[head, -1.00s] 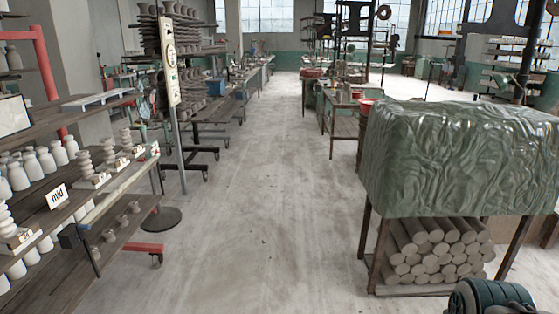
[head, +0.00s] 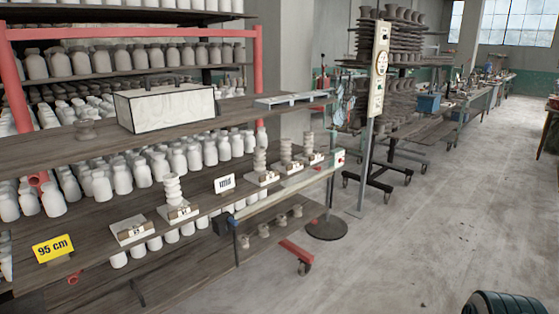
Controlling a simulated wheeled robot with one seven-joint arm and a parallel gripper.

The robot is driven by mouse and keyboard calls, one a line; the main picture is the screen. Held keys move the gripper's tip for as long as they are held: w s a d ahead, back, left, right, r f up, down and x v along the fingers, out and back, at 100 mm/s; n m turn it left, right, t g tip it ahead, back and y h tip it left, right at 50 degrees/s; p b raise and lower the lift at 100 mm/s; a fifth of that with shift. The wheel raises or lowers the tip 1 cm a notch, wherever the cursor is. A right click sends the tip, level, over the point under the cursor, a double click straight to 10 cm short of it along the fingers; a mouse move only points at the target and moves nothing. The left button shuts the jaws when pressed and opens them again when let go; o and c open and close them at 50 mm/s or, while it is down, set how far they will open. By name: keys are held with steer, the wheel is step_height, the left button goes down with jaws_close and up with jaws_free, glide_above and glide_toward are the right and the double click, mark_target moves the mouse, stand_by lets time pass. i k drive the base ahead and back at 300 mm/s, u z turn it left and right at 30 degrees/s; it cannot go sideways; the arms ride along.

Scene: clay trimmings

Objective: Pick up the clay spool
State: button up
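Several small spool-shaped clay pieces are in the head view, and I cannot tell which one is the task's. A brown waisted piece (head: 86,130) stands alone on the upper board of the left rack. Pale stacked, ridged pieces stand on small labelled blocks on the middle board, one at the left (head: 173,189) and others farther right (head: 260,161). A labelled block (head: 132,229) at the left has nothing on it. Small brown waisted pieces (head: 263,230) stand on the low board. My gripper is not in view.
The wooden rack (head: 110,152) holds many white bottles, a white box (head: 166,107) and a yellow "95 cm" sign (head: 53,247). A post on a round black base (head: 326,229) stands at its right end.

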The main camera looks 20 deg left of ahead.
mark_target(86, 132)
steer(key=u, duration=0.9)
steer(key=i, duration=0.75)
steer(key=u, duration=1.35)
steer(key=i, duration=1.3)
steer(key=u, duration=0.35)
